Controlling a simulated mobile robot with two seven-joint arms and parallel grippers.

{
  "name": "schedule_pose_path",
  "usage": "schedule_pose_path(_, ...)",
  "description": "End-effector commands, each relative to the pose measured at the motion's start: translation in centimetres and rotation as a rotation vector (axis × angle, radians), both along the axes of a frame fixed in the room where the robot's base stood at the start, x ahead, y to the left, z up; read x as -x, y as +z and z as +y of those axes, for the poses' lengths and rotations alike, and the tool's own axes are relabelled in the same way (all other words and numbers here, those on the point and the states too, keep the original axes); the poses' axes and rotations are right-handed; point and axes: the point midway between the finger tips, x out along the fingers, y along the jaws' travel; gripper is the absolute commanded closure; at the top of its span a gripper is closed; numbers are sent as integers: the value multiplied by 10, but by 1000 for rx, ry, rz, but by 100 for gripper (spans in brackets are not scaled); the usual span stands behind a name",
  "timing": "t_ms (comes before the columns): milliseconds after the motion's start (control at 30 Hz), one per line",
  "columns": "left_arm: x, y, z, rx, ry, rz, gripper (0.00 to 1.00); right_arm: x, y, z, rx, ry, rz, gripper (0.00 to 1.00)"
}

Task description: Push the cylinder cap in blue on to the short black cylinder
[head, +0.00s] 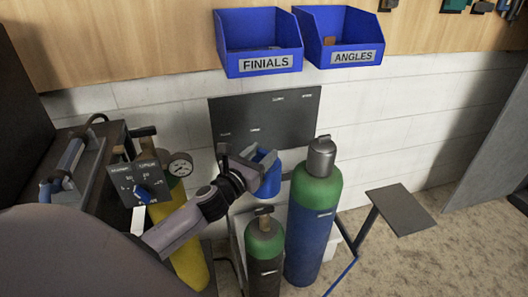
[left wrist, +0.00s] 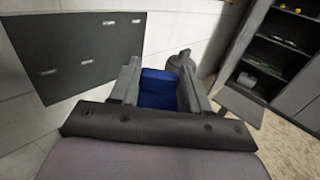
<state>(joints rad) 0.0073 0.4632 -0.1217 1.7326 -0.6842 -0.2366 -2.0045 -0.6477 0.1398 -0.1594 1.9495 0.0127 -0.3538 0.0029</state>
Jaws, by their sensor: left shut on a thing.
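The blue cylinder cap (head: 268,180) is held in my left gripper (head: 260,165), whose fingers are shut on it. In the left wrist view the blue cap (left wrist: 158,88) shows between the two fingers (left wrist: 160,85). The short black cylinder (head: 264,272) with a green shoulder stands upright below the cap, with its dark valve (head: 263,210) bare on top. The cap appears above the valve and apart from it. The inside of the cap is hidden. My right gripper is not in view.
A tall blue cylinder (head: 310,242) with a green shoulder and grey cap (head: 321,156) stands close on the right. A yellow cylinder (head: 190,258) and gauge (head: 180,166) are left. Blue bins (head: 262,65) hang above. A grey stand plate (head: 400,210) is at right.

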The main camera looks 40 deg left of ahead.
Motion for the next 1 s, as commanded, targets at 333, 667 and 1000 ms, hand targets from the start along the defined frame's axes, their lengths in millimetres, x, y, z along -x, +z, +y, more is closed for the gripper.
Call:
schedule_pose_path(333, 0, -23, -1, 1, -1, -3, 90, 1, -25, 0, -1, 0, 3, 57)
schedule_pose_path(667, 0, -55, 0, 0, 0, -3, 90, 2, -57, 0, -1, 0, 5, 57)
schedule_pose_path(1000, 0, -67, -1, 0, -1, -3, 90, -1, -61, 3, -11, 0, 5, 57)
